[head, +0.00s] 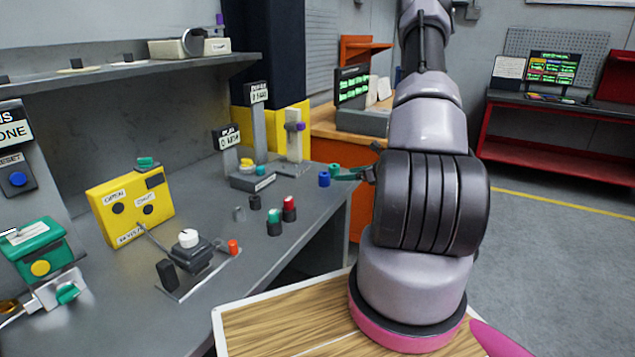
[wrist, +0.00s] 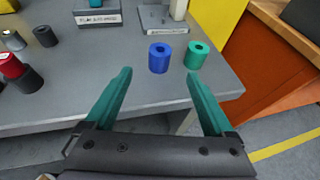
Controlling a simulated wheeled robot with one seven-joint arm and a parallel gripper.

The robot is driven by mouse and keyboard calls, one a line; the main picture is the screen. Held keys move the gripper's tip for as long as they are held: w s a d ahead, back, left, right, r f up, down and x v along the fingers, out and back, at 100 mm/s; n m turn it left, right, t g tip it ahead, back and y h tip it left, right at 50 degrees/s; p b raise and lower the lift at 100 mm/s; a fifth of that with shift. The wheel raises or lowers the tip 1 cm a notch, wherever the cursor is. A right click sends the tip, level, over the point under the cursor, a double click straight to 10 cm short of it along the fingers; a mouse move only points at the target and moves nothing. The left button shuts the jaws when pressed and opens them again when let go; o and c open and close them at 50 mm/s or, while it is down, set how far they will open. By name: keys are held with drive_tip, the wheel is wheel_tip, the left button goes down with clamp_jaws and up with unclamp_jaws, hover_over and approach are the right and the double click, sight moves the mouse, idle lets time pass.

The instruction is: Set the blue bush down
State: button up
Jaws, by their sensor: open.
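The blue bush (wrist: 160,58) stands upright on the grey bench near its right end. It is a short cylinder with a hole in its top. In the head view the blue bush (head: 324,179) shows just left of my gripper (head: 352,174). In the wrist view my gripper (wrist: 157,95) is open, with its two green fingers apart and nothing between them. The blue bush is beyond the fingertips and apart from them. A green bush (wrist: 197,55) stands to its right, close beside it, also beyond the fingertips.
A red-topped cylinder (head: 289,208), a green-topped one (head: 274,221) and dark and grey bushes stand to the left. Behind are labelled stands (head: 252,180). The bench edge is close to the right of the bushes. Bench surface (wrist: 110,60) left of the blue bush is clear.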

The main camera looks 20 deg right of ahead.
sight(329, 177)
drive_tip(key=x, duration=1)
drive_tip(key=shift+w+a+f, duration=0.1)
drive_tip(key=shift+w+f, duration=0.1)
drive_tip(key=shift+f, duration=0.1)
clamp_jaws()
